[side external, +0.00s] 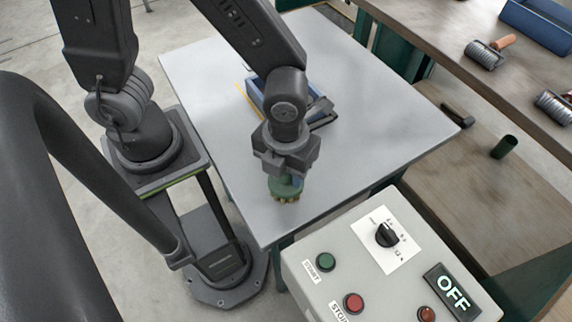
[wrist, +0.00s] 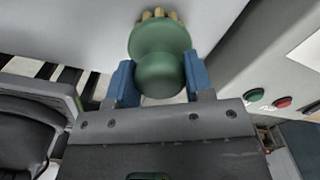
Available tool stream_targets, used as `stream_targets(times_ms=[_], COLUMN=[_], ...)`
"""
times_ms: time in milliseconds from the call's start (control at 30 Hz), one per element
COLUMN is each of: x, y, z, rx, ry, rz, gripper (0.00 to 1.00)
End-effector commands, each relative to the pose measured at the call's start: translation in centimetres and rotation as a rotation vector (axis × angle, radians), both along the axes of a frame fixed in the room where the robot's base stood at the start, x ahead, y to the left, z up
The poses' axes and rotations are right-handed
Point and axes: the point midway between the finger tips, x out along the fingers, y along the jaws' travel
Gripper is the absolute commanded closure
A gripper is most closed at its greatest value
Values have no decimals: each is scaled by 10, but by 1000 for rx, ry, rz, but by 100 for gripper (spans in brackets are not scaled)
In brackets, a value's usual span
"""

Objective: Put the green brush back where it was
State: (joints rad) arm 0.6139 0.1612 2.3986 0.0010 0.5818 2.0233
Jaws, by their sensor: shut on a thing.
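The green brush (side external: 285,188) has a rounded green body and tan bristles. My gripper (side external: 287,172) is shut on it and holds it at the front part of the grey table (side external: 370,110), near the edge. In the wrist view the brush (wrist: 160,65) sits between the two blue fingers of my gripper (wrist: 160,82), bristles pointing away from the gripper. I cannot tell whether the bristles touch the table. A blue tray (side external: 263,97) lies on the table behind my gripper, partly hidden by my arm.
A control box (side external: 345,255) with buttons, a knob and an OFF display stands in front of the table. A wooden bench (side external: 440,30) at the right holds rollers (side external: 485,55) and a blue box (side external: 540,25). The right side of the grey table is clear.

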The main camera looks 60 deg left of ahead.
Motion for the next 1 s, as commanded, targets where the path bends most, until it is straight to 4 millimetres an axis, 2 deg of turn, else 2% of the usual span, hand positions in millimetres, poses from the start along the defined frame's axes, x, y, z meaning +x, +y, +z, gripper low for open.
stream_targets(times_ms=[300, 333, 600, 867, 1000], x=[0, 0, 0, 0, 1], y=[0, 0, 0, 0, -1], z=[-3, -3, -3, -1, 13], rx=[0, 0, -1, 0, -4], ry=[0, 0, 0, -1, -6], rz=[0, 0, 0, 0, 0], gripper=[78, 52, 27, 27, 27])
